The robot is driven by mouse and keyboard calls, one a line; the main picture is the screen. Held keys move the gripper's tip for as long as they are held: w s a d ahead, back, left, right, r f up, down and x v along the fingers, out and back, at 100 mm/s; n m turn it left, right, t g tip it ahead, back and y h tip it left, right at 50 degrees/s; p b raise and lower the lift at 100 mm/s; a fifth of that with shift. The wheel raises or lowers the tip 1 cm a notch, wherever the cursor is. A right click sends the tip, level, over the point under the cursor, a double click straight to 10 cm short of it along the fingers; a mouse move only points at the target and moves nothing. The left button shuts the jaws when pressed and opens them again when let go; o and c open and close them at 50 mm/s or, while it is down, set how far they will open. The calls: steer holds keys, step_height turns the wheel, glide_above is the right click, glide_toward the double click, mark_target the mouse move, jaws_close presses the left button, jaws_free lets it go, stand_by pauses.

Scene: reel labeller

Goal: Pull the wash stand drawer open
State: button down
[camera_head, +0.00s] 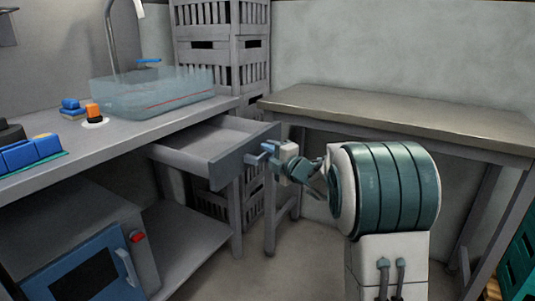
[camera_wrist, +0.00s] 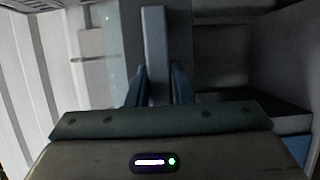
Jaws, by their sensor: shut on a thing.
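The wash stand drawer (camera_head: 205,147) juts out from under the wash stand top (camera_head: 140,125) in the head view. It is pulled well out and its inside, as far as it shows, looks empty. My gripper (camera_head: 268,155) is at the drawer's front, shut on the drawer handle (camera_head: 256,158). In the wrist view the light grey handle bar (camera_wrist: 154,50) stands between the two dark fingers of my gripper (camera_wrist: 155,85). The fingertips are partly hidden behind the bar.
A clear tub (camera_head: 150,95) and several small blue and orange items stand on the wash stand top. A blue-doored cabinet (camera_head: 95,270) is below. A bare table (camera_head: 400,115) stands at the right, and stacked grey crates (camera_head: 255,45) stand behind.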

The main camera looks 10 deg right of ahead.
steer(key=shift+s+d, duration=0.2)
steer(key=shift+d, duration=0.1)
steer(key=c, duration=1.3)
jaws_free()
steer(key=p+v, duration=0.2)
steer(key=v, duration=1.2)
steer(key=shift+p, duration=0.3)
